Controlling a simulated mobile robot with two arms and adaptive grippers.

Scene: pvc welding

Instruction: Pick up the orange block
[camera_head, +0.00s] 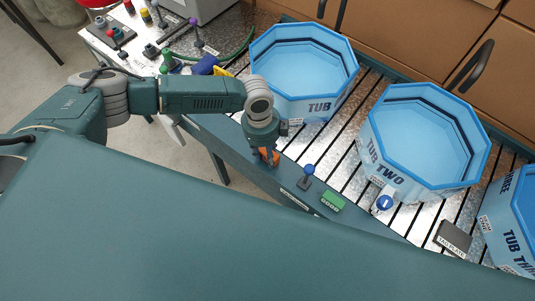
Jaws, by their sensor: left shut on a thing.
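My left arm comes in from the left. Its gripper (265,148) points down at the front edge of the workbench, just in front of the first tub. It is shut on the orange block (268,157), which shows between and below the fingers. Most of the block is hidden by the gripper. I cannot tell whether the block is touching the bench. My right gripper is not in view.
Light-blue tubs (306,104), (408,181) and (514,240) stand on the slotted bench. A blue-topped peg (308,170), a green block (332,201), a blue knob (385,202) and a dark plate (453,238) lie to the right. Small tools crowd the back left.

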